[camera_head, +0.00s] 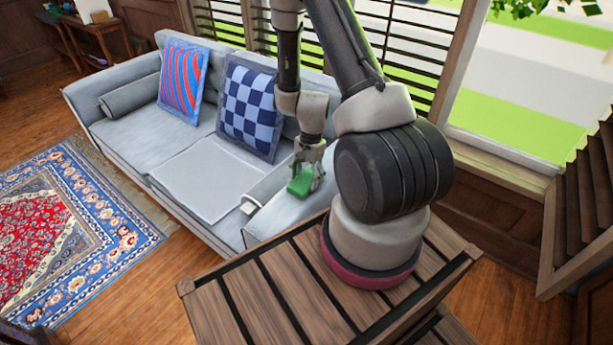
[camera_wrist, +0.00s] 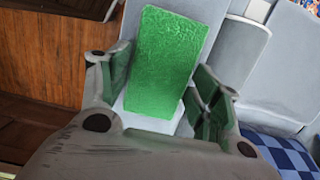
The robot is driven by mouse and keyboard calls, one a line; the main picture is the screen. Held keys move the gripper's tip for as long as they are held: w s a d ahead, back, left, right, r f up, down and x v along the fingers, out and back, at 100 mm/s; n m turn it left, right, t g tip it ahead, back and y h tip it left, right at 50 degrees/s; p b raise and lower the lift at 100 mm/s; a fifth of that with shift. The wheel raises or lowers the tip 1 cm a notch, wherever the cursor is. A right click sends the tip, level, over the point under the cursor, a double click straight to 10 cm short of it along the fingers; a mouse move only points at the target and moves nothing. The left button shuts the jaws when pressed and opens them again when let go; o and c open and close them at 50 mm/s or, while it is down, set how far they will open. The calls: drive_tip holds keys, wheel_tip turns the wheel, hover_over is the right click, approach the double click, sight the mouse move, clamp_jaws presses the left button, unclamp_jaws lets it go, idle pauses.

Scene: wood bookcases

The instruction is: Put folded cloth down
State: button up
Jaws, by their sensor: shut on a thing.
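The folded cloth (camera_head: 299,186) is a small green block-like bundle. My gripper (camera_head: 309,172) is shut on it, above or at the near armrest of the grey sofa (camera_head: 290,212). In the wrist view the green cloth (camera_wrist: 168,62) stands between the two fingers of my gripper (camera_wrist: 158,92), with grey sofa fabric behind it. I cannot tell whether the cloth touches the armrest.
A blue checkered cushion (camera_head: 249,108) and a red and blue striped cushion (camera_head: 183,79) lean on the sofa back. A small white thing (camera_head: 249,206) lies by the near armrest. A patterned rug (camera_head: 75,230) lies in front.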

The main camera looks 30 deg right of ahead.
drive_tip(key=shift+f, duration=0.1)
drive_tip(key=o, duration=0.9)
